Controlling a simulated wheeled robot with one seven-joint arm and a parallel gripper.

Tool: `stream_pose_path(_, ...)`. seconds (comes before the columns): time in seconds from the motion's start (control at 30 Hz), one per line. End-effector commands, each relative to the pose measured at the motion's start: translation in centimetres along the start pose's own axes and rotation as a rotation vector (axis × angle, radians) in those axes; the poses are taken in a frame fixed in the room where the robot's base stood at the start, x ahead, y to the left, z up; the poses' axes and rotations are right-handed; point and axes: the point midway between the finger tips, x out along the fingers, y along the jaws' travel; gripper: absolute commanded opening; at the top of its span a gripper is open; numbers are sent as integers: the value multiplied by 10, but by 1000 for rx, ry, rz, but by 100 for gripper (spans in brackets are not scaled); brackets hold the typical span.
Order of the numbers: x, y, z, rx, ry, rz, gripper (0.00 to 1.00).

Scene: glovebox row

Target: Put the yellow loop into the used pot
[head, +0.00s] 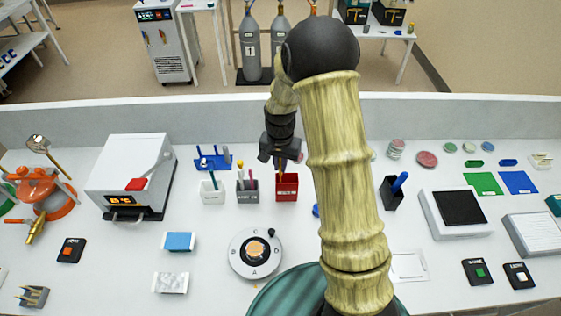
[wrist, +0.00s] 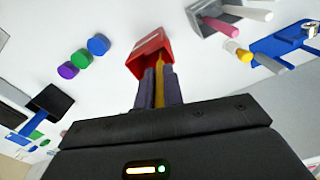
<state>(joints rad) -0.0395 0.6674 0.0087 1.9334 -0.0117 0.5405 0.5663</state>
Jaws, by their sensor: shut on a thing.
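My gripper (head: 280,157) hangs over the back middle of the bench, just above a red pot (head: 287,189). It is shut on the yellow loop, whose yellow shaft (wrist: 159,84) shows between the two fingers in the wrist view. The shaft points down toward the red pot (wrist: 150,50). I cannot tell whether its lower end is inside the pot's rim. The red pot has a pale label too small to read. A grey pot (head: 247,192) with coloured sticks and a white pot (head: 214,192) stand to its left.
A blue rack (head: 213,162) with upright sticks stands behind the white pot. A black pot (head: 391,192) with a blue stick is to the right. A round device (head: 255,254) sits in front. My arm hides the bench right of the red pot.

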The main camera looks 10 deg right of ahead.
Motion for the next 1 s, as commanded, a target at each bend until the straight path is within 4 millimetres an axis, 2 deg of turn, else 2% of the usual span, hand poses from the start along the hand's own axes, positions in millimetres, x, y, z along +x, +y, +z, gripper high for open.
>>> stream_pose_path(0.1,13,0,0,1,0,0,0)
stream_pose_path(0.4,33,0,0,0,-1,0,0)
stream_pose_path(1.0,36,1,-1,2,0,0,0)
